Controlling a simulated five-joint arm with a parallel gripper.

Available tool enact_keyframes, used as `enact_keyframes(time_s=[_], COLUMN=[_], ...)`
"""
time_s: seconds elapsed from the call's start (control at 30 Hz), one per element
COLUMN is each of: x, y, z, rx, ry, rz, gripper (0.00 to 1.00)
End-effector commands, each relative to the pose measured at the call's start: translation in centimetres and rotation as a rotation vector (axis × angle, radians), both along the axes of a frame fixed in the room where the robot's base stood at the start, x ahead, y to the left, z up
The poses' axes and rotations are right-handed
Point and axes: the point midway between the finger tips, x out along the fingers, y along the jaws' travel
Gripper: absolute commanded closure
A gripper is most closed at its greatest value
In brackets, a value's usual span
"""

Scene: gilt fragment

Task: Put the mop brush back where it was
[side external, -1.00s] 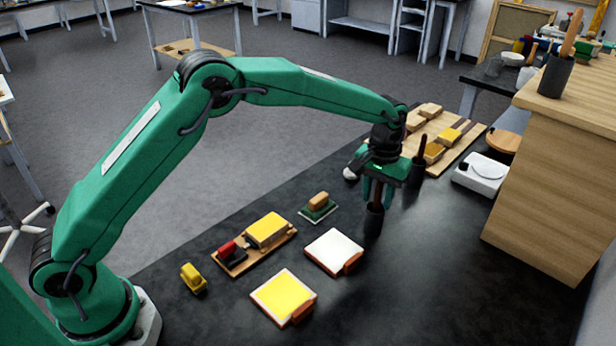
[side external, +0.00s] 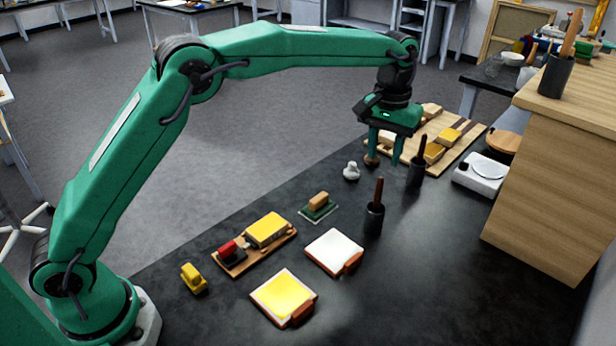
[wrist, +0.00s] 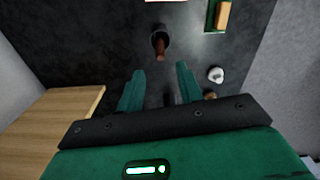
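A brush with a reddish-brown handle (side external: 378,190) stands upright in a dark cup (side external: 373,220) on the black table. Its handle (wrist: 159,46) and the cup also show in the wrist view, beyond my fingertips. The bristle end is hidden in the cup. A second dark cup (side external: 415,175) with a dark handle stands behind it to the right. I cannot tell by shape alone which one is the mop brush. My gripper (side external: 384,160) is open and empty, raised above the table and apart from the nearer cup. The fingers (wrist: 160,72) show spread with nothing between them.
A small white knobbed piece (side external: 351,171) lies left of my gripper. A wooden board with blocks (side external: 462,142) is behind. Two pads, white (side external: 333,248) and yellow (side external: 282,294), and a tray (side external: 232,268) lie in front. A wooden cabinet (side external: 550,180) rises at right.

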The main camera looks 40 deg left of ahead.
Motion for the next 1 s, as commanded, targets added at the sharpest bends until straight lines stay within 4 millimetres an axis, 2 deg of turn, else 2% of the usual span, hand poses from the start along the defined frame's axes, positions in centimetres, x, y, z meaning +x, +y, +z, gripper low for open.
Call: enact_keyframes(time_s=[0.67,0.87,1.0], x=[-0.1,-0.8,-2.1], y=[0.1,1.0,2.4], z=[0.3,1.6,3.4], rx=[-0.001,-0.005,-0.012], ry=[-0.002,-0.019,-0.045], rz=[0.0,-0.004,-0.012], gripper=[0.64,0.64,0.64])
